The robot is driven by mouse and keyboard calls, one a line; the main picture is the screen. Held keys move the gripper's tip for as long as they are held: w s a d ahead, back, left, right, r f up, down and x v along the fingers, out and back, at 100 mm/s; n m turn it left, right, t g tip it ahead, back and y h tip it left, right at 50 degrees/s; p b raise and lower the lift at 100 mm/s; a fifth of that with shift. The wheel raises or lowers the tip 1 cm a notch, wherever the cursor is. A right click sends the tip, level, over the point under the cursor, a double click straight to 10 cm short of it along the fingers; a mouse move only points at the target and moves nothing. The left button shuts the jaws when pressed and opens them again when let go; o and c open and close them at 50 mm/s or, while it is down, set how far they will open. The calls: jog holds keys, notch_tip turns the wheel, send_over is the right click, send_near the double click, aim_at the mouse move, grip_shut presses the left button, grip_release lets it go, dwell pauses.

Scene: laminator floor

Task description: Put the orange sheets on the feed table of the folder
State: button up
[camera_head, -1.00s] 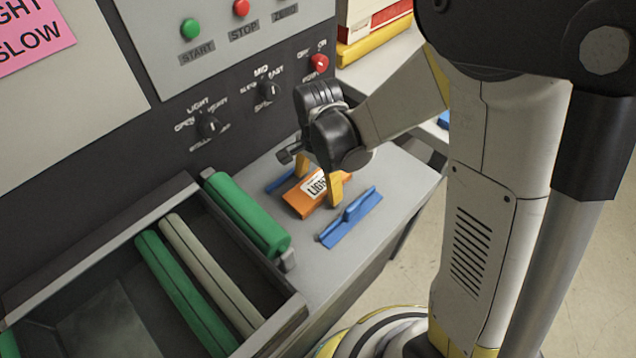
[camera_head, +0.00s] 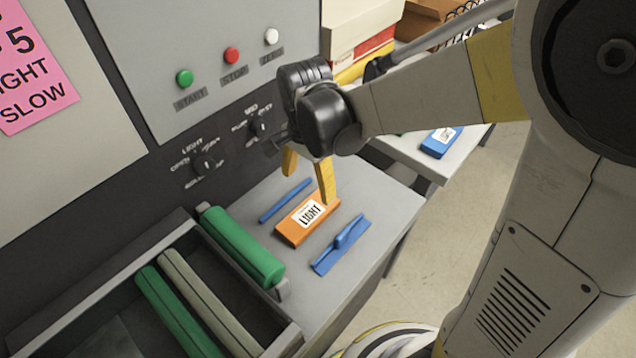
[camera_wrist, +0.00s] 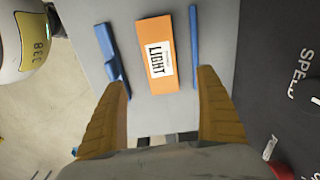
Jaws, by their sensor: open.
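The orange sheets (camera_head: 293,228), a flat block with a white label reading LIGHT, lie on the grey feed table (camera_head: 345,185) of the folder, between two blue guides (camera_head: 341,244) (camera_head: 286,200). They also show in the wrist view (camera_wrist: 148,75), lying apart from both guides. My gripper (camera_head: 307,182) is above and behind the sheets, with its yellow fingers spread and nothing between them. In the wrist view my fingers (camera_wrist: 163,100) point toward the sheets from either side, clear of them.
The control panel with buttons and knobs (camera_head: 207,163) rises behind. A second table (camera_head: 455,160) at the right holds a blue labelled block (camera_head: 440,143). Open floor lies at right.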

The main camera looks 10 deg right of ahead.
jog(key=s+d+r+n+t, duration=0.7)
jog(key=s+d+r+n, duration=0.2)
jog(key=s+r+n, duration=0.1)
jog(key=shift+r+n, duration=0.25)
jog(key=shift+n, duration=0.25)
